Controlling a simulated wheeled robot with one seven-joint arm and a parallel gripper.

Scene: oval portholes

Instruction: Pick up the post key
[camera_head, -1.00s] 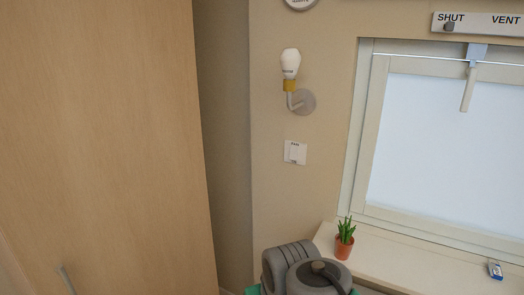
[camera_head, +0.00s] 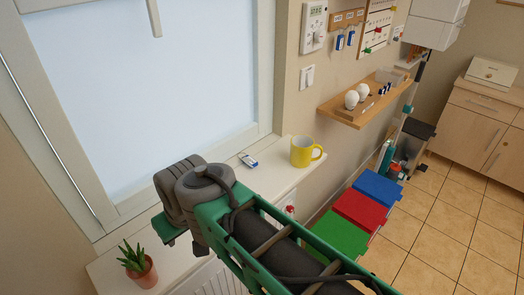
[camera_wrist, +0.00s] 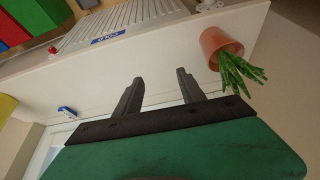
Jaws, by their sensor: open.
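Two blue-tagged keys (camera_head: 345,40) hang below a small wooden label board (camera_head: 346,18) on the wall. The labels are too small to read, so I cannot tell which is the post key. A small blue-and-white item (camera_head: 248,160) lies on the windowsill (camera_head: 280,180); it also shows in the wrist view (camera_wrist: 67,112), and I cannot tell whether it is a key tag. My gripper (camera_wrist: 156,88) is open and empty, its fingers apart over the pale sill, between that item and the plant pot. It is not visible in the head view.
A potted plant (camera_head: 139,265) stands on the sill, close to my right finger in the wrist view (camera_wrist: 222,46). A wooden shelf (camera_head: 352,112) holds bulbs. Green, red and blue bins (camera_head: 360,210) stand beyond.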

